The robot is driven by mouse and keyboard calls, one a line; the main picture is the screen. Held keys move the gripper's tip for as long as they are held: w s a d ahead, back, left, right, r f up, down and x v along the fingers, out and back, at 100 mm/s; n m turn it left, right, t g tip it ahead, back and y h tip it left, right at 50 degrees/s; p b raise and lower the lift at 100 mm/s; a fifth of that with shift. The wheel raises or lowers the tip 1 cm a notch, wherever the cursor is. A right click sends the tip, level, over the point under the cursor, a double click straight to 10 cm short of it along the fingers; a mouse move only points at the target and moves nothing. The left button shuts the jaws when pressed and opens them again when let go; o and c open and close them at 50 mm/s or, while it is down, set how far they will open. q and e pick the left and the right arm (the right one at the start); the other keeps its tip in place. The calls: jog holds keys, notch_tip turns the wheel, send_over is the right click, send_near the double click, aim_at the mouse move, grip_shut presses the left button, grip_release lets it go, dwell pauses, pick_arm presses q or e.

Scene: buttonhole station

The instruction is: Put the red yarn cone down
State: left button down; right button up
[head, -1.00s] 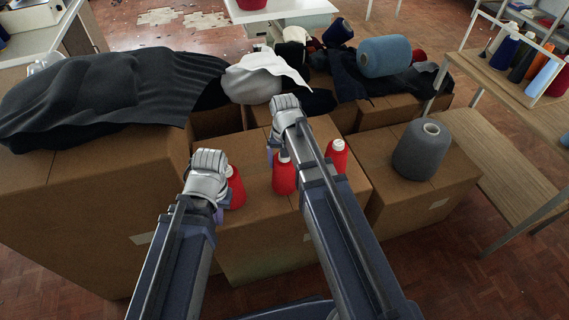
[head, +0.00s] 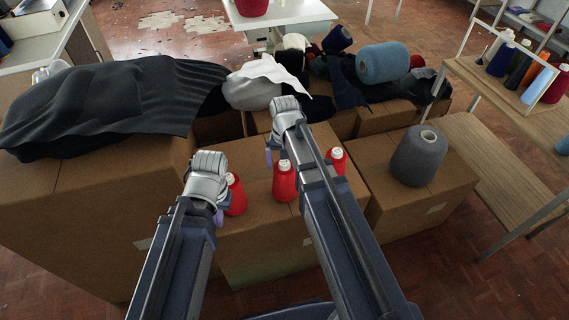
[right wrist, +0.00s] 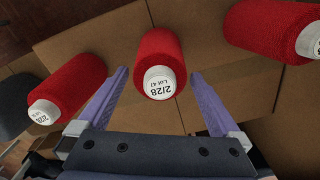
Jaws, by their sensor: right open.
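Three red yarn cones with white tops stand on a cardboard box. In the right wrist view the middle cone (right wrist: 157,52) is between the fingers of my right gripper (right wrist: 159,76), which is open with a gap on each side. The other cones, one to the left (right wrist: 78,80) and one to the right (right wrist: 268,27), lie outside the fingers. In the head view the left cone (head: 236,196), middle cone (head: 285,184) and right cone (head: 338,162) show beside my arms. My left gripper (head: 219,216) is close to the left cone, its fingers mostly hidden by its wrist.
A large grey cone (head: 418,157) stands on the box at the right. Dark cloth (head: 120,95) covers the left box. Behind lie white cloth (head: 262,80), a blue-grey cone (head: 383,62) and dark fabric. A wooden shelf unit (head: 505,150) stands at the right.

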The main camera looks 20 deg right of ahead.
notch_tip(320, 180, up, 9)
jog(key=p, duration=0.8)
jog(key=s+a+n+h, duration=0.1)
jog(key=s+a+n, duration=0.6)
jog(key=s+a, duration=0.3)
jog(key=s, duration=0.4)
jog(key=shift+s+a+r+n, duration=0.15)
jog(key=shift+a+r+n, duration=0.1)
jog(key=shift+n, duration=0.15)
